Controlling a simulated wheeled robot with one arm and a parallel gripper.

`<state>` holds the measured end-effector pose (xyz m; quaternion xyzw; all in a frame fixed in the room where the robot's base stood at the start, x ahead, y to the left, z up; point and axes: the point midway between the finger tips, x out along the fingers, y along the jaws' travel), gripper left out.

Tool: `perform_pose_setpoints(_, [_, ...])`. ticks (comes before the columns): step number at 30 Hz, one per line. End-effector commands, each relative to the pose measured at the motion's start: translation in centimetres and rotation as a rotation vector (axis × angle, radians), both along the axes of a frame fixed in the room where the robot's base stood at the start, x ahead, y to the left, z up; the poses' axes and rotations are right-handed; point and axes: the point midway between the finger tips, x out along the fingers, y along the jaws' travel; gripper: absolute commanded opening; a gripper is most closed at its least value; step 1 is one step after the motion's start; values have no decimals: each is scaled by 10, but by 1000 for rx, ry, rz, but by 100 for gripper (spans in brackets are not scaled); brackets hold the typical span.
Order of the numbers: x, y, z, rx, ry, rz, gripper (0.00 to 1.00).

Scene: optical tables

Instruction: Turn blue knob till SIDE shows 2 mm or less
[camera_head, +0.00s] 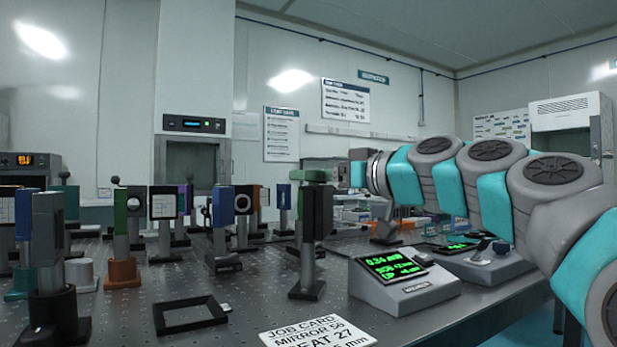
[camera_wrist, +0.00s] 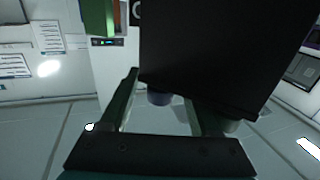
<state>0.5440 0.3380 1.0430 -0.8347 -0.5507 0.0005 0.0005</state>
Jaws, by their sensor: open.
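In the wrist view a blue-purple knob (camera_wrist: 158,98) sticks out of a large black mount (camera_wrist: 225,45). My gripper (camera_wrist: 170,104) is open, with one finger on each side of that knob; I cannot tell whether either finger touches it. A readout box (camera_head: 405,288) shows green digits, with 0.34 mW on top; the SIDE line is too small to read surely.
A second console (camera_head: 487,262) with a small screen stands behind the readout box. Several posts with optics crowd the table's left side. A black frame (camera_head: 191,316) and a job card (camera_head: 318,334) lie flat in front.

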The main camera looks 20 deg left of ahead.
Motion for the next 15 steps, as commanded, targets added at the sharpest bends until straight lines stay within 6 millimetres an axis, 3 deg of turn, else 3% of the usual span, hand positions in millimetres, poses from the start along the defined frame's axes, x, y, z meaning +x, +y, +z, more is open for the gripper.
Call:
perform_pose_setpoints(9, [-20, -46, 0, 2, -1, 1, 63])
perform_pose_setpoints(15, [-25, -56, 0, 0, -2, -1, 63])
